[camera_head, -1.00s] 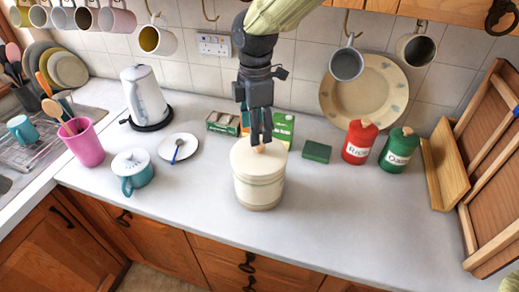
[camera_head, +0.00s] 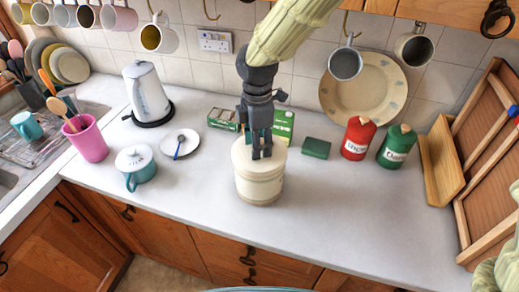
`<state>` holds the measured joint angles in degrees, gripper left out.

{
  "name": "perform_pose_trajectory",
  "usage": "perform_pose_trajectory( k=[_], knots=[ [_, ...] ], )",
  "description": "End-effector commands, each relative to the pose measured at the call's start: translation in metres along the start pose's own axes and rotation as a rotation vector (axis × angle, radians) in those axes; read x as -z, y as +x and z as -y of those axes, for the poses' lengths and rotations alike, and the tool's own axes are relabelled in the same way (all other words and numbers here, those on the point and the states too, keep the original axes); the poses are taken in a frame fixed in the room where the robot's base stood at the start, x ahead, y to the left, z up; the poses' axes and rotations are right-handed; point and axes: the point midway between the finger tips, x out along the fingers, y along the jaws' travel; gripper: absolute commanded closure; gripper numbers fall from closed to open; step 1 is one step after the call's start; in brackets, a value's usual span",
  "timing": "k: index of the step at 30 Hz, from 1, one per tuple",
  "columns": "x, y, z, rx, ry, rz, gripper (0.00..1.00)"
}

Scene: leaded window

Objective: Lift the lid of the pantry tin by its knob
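The pantry tin (camera_head: 259,188) is a cream cylinder standing upright on the worktop. Its flat cream lid (camera_head: 242,156) sits on top, with no clear gap between lid and tin. My gripper (camera_head: 262,154) points down from above, with its dark fingertips low over the middle of the lid, where the knob is. The fingers hide the knob almost completely, so I cannot tell whether they are closed on it or only stand around it.
Behind the tin are green boxes (camera_head: 284,125) and a dark green block (camera_head: 316,148). Red (camera_head: 357,140) and green (camera_head: 396,148) canisters stand to the right. A teal lidded pot (camera_head: 137,167) and a saucer (camera_head: 190,144) are to the left. The front worktop is clear.

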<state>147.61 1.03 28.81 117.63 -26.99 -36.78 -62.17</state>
Motion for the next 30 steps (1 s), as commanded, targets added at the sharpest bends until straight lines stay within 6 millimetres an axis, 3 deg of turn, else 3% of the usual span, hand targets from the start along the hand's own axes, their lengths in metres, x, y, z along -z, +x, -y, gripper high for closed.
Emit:
perform_pose_trajectory(
  k=[1,5,17,25,30],
  knots=[
    [0.0,0.0,0.0,0.0,0.0,0.0,0.72],
    [0.0,0.0,0.0,0.0,0.0,0.0,0.95],
    [0.0,-0.004,-0.001,-0.002,0.001,-0.001,0.96],
    [0.0,-0.036,-0.001,-0.004,0.002,-0.002,0.96],
    [0.032,-0.036,0.022,-0.001,-0.002,0.001,0.96]
  ],
)
